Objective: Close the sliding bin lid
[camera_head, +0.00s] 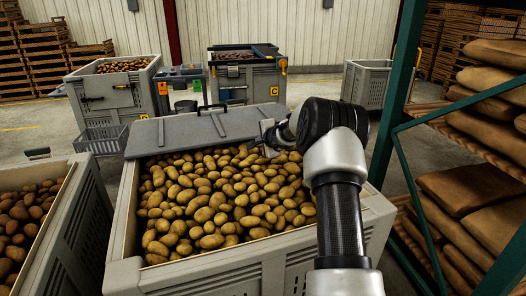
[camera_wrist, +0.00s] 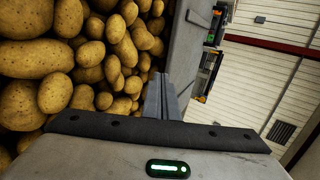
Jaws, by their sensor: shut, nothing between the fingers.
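The sliding bin lid (camera_head: 170,134) is a flat grey panel across the far end of the potato bin (camera_head: 130,245). It has a raised handle (camera_head: 213,108) on top. Most of the bin is uncovered and shows heaped potatoes (camera_head: 225,195). My gripper (camera_head: 262,147) is at the right part of the lid's near edge, over the potatoes. In the wrist view my gripper's fingers (camera_wrist: 162,85) are together and hold nothing, with potatoes to the left and the grey lid (camera_wrist: 187,40) beside them. I cannot tell whether the fingers touch the lid.
Another potato bin (camera_head: 75,235) stands close on the left. A green-framed rack (camera_head: 384,100) with stacked sacks (camera_head: 465,188) stands close on the right.

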